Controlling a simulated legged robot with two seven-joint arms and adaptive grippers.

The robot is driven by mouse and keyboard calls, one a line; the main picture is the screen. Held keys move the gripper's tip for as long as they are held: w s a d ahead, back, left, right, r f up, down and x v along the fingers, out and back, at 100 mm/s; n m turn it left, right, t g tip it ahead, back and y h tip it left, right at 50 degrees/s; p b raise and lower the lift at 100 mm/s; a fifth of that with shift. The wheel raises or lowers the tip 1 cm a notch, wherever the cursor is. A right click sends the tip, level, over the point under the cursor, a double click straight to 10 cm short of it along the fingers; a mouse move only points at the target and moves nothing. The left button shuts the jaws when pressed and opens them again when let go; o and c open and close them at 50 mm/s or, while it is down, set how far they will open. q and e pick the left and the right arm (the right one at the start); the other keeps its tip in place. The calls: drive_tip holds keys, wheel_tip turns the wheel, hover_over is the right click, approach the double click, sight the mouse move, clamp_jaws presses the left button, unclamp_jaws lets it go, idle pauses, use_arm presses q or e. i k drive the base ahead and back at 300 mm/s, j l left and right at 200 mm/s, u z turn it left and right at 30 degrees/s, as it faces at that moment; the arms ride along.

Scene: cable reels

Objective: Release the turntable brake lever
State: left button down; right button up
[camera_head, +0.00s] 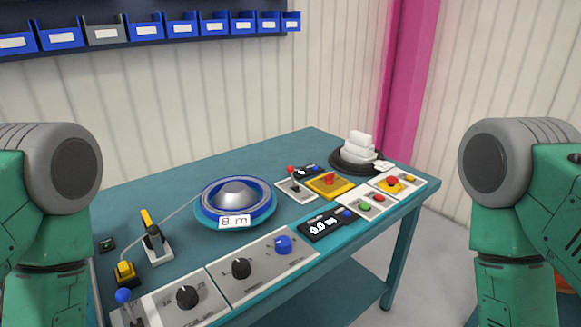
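A turntable (205,220) on the bench carries a blue reel (262,190) with a silver dome and an "8 m" label. Several levers are in view, and I cannot tell for sure which is the brake. A lever with a blue ball knob (123,296) stands at the front left corner. A lever with a yellow handle (148,220) stands tilted on a white base left of the turntable. A small red knob (291,169) is behind the turntable, to its right. Only my green and grey arm links show at both sides; neither gripper is in view.
Panels with dials (241,268) line the teal bench's front edge. A cable runs left from the reel.

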sight(289, 169)
drive_tip(key=i+l, duration=0.15)
drive_tip(key=l, duration=0.4)
drive_tip(key=i+l+u, duration=0.15)
drive_tip(key=l, duration=0.45)
drive_tip(key=i+l, duration=0.1)
drive_tip(key=l, duration=0.45)
drive_tip(key=i+l+u, duration=0.15)
drive_tip(key=l, duration=1.05)
drive_tip(key=i+u, duration=0.05)
drive_tip(key=i, duration=0.05)
